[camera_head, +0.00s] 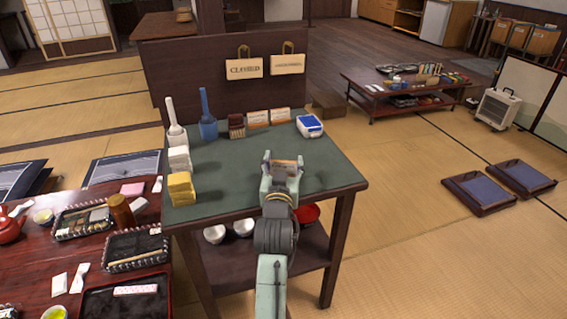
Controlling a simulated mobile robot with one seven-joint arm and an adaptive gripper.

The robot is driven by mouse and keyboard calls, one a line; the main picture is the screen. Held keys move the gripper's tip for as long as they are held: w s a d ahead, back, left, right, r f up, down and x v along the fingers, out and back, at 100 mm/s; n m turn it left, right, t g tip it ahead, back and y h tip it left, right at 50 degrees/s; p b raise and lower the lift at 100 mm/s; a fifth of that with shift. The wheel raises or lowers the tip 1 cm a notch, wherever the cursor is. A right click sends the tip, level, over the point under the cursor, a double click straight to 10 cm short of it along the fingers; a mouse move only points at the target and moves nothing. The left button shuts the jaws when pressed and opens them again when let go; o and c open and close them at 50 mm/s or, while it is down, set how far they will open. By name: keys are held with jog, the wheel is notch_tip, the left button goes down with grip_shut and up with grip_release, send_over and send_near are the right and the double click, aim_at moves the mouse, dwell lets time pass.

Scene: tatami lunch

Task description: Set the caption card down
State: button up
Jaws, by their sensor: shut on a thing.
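My gripper (283,162) is over the middle of the green-topped table (333,176), its jaws shut on a small card (287,165). The card shows an orange-brown face and a pale lower strip between the fingers; the rest is hidden. I cannot tell whether it touches the table top. Two similar white and orange cards, a left one (257,119) and a right one (280,116), stand at the table's back edge.
A blue-and-white box (309,126) and a brown block (236,126) flank the standing cards. A blue brush (207,116), a white brush (176,126), white blocks (180,158) and yellow blocks (181,188) line the left side. The table's right part is clear.

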jog(key=o, duration=1)
jog(key=shift+f, duration=0.15)
jog(key=shift+r, duration=0.3)
jog(key=s, duration=0.2)
jog(key=s+b, duration=0.1)
jog(key=s, duration=0.2)
jog(key=s+b, duration=0.1)
jog(key=s, duration=0.2)
jog(key=shift+s+a+f, duration=0.15)
jog(key=shift+a+f, duration=0.15)
jog(key=shift+a, duration=0.05)
jog(key=shift+s+a+r+p, duration=0.1)
jog(key=shift+s+p, duration=0.85)
jog(key=shift+p, duration=0.3)
jog(key=shift+s+a+r+p, duration=0.1)
jog(key=shift+s+p, duration=0.8)
jog(key=shift+p, duration=0.35)
